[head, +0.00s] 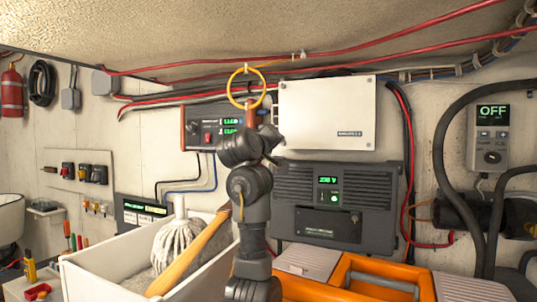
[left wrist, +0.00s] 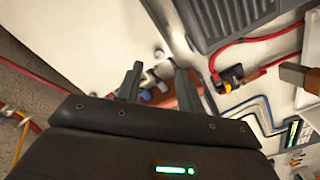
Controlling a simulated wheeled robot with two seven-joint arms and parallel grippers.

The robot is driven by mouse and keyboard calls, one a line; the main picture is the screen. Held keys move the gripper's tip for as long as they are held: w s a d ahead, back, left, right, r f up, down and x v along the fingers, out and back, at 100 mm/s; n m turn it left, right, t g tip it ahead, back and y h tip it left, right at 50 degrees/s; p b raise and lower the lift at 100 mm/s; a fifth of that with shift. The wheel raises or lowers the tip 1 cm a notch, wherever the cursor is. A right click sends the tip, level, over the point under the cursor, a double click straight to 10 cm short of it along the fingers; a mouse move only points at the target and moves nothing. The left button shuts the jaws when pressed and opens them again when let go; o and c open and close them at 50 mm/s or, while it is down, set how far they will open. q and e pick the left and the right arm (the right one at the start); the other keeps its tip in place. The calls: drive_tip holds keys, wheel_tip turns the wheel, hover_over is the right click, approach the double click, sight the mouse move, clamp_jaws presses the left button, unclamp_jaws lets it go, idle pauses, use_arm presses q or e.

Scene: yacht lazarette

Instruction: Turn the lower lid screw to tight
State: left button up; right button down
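A white box with a flat lid (head: 327,113) is mounted on the wall, upper middle of the head view. Its pale face (left wrist: 105,35) fills the upper left of the left wrist view. My left gripper (head: 266,140) is at the box's lower left edge, its fingers mostly hidden by my own arm. In the left wrist view the two dark fingers of the left gripper (left wrist: 160,82) stand apart. Small grey, white and blue fittings show between and beyond them; I cannot tell which is the lower lid screw. My right gripper is not in view.
A yellow ring (head: 245,88) hangs from a cord close above my left arm. A dark inverter panel (head: 335,205) is below the box. A white bin (head: 110,275) with a mop and an orange crate (head: 380,272) stand in front.

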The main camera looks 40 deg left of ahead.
use_arm(q)
drive_tip(key=shift+b+v, duration=0.65)
drive_tip(key=shift+v, duration=1.65)
